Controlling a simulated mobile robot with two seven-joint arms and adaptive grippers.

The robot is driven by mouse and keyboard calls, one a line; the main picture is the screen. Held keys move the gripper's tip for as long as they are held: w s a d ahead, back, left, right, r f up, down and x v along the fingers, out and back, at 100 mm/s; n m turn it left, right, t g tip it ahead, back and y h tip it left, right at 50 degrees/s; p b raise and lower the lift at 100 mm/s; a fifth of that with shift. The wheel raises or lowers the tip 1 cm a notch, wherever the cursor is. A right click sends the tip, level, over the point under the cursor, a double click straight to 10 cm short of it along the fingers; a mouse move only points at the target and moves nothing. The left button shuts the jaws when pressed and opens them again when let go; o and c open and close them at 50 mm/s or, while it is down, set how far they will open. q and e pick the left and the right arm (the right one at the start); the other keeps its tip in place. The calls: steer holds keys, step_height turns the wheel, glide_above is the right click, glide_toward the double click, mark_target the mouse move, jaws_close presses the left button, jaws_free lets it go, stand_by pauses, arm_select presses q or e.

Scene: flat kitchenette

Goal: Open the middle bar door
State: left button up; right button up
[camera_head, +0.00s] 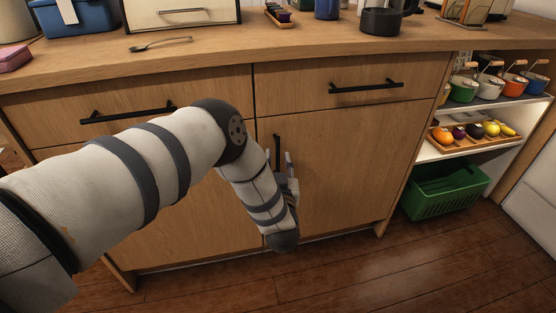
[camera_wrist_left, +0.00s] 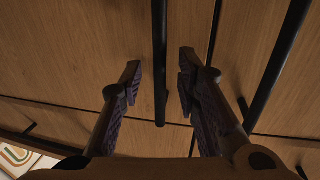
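The wooden cabinet has two plain doors side by side, and the right one in the head view (camera_head: 340,165) looks closed. Its black vertical bar handle (camera_head: 277,148) stands just right of the seam between the doors. My left gripper (camera_head: 283,160) is at this handle, partly hidden by my own wrist. In the left wrist view my gripper (camera_wrist_left: 158,75) is open, with the handle (camera_wrist_left: 160,60) lying between its fingers and a gap on both sides. A second bar handle (camera_wrist_left: 280,65) shows beyond the door seam. My right gripper is in neither view.
Two drawers with black handles (camera_head: 366,87) (camera_head: 128,113) sit above the doors. The countertop (camera_head: 220,52) holds a spoon, a black mug and boxes. At right an open shelf holds small pots and a fruit tray (camera_head: 470,140), above a green basket (camera_head: 445,195). The wooden floor in front is clear.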

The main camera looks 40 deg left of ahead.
arm_select(q)
steer(key=shift+x, duration=0.8)
steer(key=shift+c, duration=0.2)
jaws_close()
steer(key=shift+s+d, duration=0.1)
